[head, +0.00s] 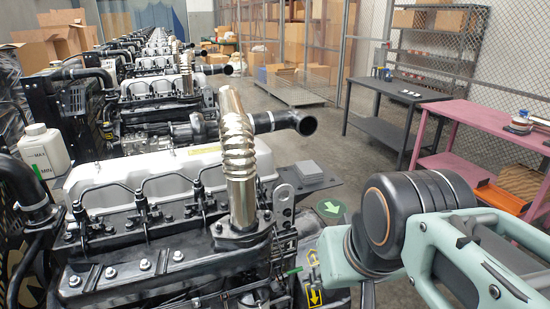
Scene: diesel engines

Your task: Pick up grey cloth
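A small grey folded square, which looks like the grey cloth (307,170), lies on a dark flat plate (322,186) beside the nearest engine, just right of its upright ribbed metal pipe. It looks flat and nothing touches it from above. My arm shows at the lower right, with a black round joint and pale green links. My gripper is not visible, so its state and distance from the cloth do not show.
A dark table (395,90) and a pink table (470,118) stand at the right. Open floor lies between.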

